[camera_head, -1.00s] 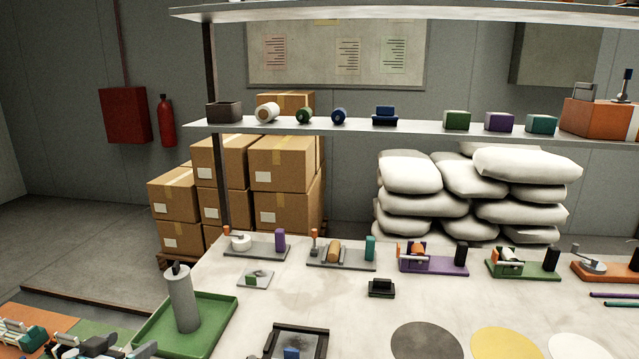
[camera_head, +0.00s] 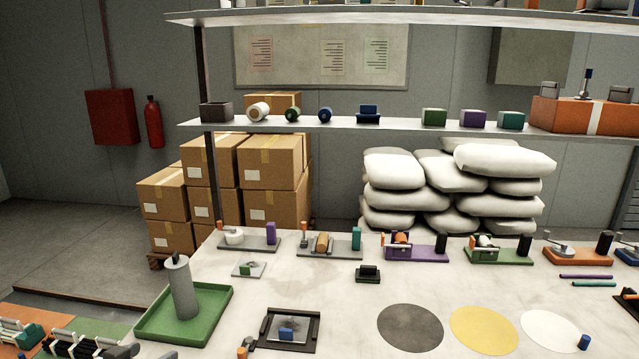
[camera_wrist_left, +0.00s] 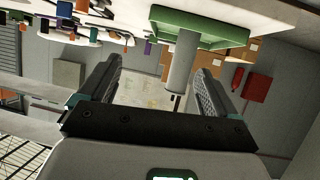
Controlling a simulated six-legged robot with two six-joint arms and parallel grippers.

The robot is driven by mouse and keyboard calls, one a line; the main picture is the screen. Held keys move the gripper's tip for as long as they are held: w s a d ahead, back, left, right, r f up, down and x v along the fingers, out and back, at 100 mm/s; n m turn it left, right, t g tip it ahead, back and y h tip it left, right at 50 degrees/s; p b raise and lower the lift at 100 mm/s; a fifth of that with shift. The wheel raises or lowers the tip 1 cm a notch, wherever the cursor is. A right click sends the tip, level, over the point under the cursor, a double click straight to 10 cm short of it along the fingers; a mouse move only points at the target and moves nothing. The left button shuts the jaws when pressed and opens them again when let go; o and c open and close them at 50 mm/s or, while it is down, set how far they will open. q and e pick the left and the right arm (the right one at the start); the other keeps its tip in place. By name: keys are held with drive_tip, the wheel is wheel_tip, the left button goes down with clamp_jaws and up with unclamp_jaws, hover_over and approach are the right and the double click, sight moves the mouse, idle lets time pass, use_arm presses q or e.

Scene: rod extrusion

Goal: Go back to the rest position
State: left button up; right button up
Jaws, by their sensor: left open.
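My left gripper (camera_wrist_left: 159,68) shows in the left wrist view. Its two dark fingers stand wide apart with nothing between them. That view is upside down, with the bench at the top. The green tray (camera_wrist_left: 225,36) and the grey cylinder (camera_wrist_left: 181,62) show beyond the fingers, apart from them. In the head view the cylinder (camera_head: 182,290) stands upright in the green tray (camera_head: 222,312) at the bench's left end. I cannot make out my left gripper clearly in the head view. My right gripper is in neither view.
The white bench (camera_head: 330,278) carries a row of small fixtures along its back, a black-framed plate (camera_head: 308,326), and grey (camera_head: 410,328), yellow (camera_head: 484,331) and white discs. A shelf (camera_head: 390,125) spans above. Boxes (camera_head: 272,165) and white sacks (camera_head: 405,200) stand behind.

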use_arm(q)
drive_tip(key=s+d+f+n+g+h+p, duration=0.1)
drive_tip(key=s+d+f+g, duration=0.25)
drive_tip(key=d+f, duration=0.6)
drive_tip(key=s+d+f+n+g+h, duration=0.15)
drive_tip(key=s+d+f, duration=0.25)
drive_tip(key=d+f, duration=0.5)
drive_tip(key=s+d+f+g, duration=0.3)
drive_tip(key=s+f, duration=0.1)
drive_tip(key=s, duration=0.6)
drive_tip(key=s+d+f+n+g+y, duration=0.1)
drive_tip(key=s+d+f+g, duration=0.2)
drive_tip(key=s, duration=0.7)
drive_tip(key=shift+s+f+g+p, duration=0.2)
drive_tip(key=shift+f+g+p, duration=0.2)
drive_tip(key=shift+g, duration=0.3)
